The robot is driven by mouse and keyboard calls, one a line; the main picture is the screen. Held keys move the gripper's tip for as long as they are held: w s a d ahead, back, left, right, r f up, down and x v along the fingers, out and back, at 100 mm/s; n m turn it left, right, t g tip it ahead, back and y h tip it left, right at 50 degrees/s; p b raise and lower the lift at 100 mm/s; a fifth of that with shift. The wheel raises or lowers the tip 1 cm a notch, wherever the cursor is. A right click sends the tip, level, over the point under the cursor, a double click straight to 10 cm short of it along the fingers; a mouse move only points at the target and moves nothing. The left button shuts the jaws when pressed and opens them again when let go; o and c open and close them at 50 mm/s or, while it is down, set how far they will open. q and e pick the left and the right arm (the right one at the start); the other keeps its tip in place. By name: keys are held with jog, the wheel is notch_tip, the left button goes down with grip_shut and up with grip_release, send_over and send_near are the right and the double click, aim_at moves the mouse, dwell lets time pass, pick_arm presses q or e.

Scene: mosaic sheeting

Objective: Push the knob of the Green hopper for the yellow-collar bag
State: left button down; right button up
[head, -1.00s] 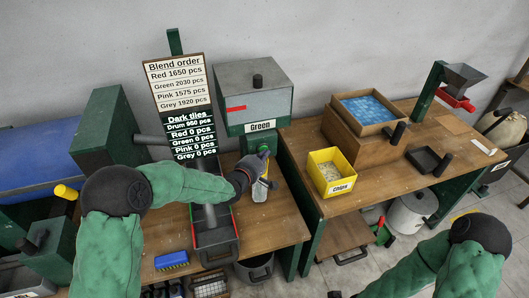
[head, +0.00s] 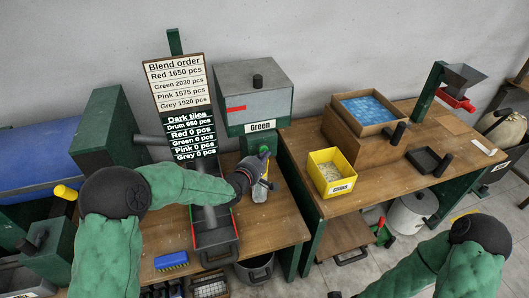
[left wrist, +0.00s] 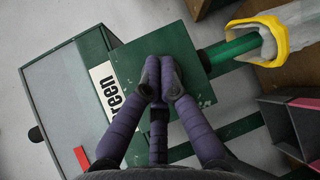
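The Green hopper (head: 262,92) is a grey box with a white "Green" label, standing at the back of the left bench. Its label also shows in the left wrist view (left wrist: 104,90). The yellow-collar bag (head: 259,192) is pale and hangs at the hopper's spout. In the left wrist view its yellow collar (left wrist: 268,30) surrounds the end of a green pipe. My left gripper (left wrist: 162,82) has its purple fingers together over the hopper's green block (left wrist: 180,58). Contact is unclear. No knob shows at the fingertips; they may hide it. My right fingers are out of view.
A dark chute (head: 215,240) lies below my left forearm. A blue brush (head: 171,260) is on the bench. A yellow chips box (head: 328,174) stands on the right bench.

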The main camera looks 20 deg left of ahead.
pick_arm(q)
jog(key=shift+s+d, duration=0.45)
jog(key=shift+s, duration=0.3)
jog(key=s+d, duration=0.1)
jog(key=s, duration=0.1)
jog(key=s+d, duration=0.1)
jog(key=s, duration=0.1)
jog(key=shift+d, duration=0.4)
dwell(1.8)
jog(key=shift+s+d+n+t+h+b, duration=0.3)
jog(key=shift+s+n+t, duration=0.35)
jog(key=shift+n, duration=0.8)
jog(key=shift+s+d+n+t+h+b, duration=0.1)
jog(key=shift+s+d+n+t+b, duration=0.5)
jog(key=shift+n, duration=0.9)
jog(key=shift+s+d+n+t+h+b, duration=0.15)
jog(key=shift+s+n+t, duration=0.25)
jog(key=shift+n+t, duration=0.75)
jog(key=shift+n+g, duration=0.3)
